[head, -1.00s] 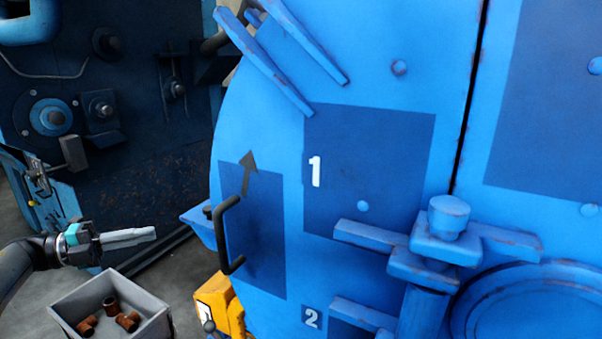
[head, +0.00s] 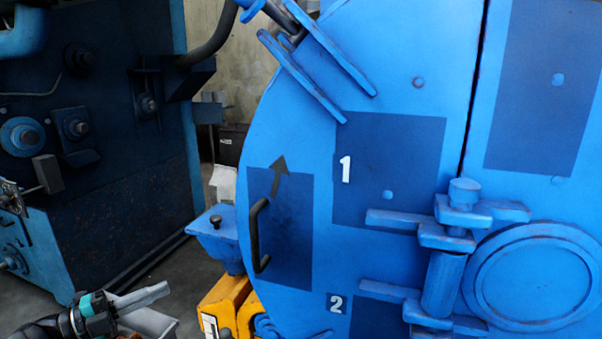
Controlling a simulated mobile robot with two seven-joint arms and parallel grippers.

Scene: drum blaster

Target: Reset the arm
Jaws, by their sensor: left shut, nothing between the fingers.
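My left gripper (head: 142,298) is at the lower left of the head view, with its arm coming in from the left edge. Its pale fingers are together and empty, pointing right. It is apart from the big blue machine door (head: 400,60). A black handle (head: 258,236) is on a dark blue panel of that door, below a dark arrow (head: 279,176). My right gripper is not in view.
A yellow part (head: 225,303) stands at the door's lower left. A dark blue machine (head: 110,190) fills the left. Grey floor (head: 178,268) lies between the machines.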

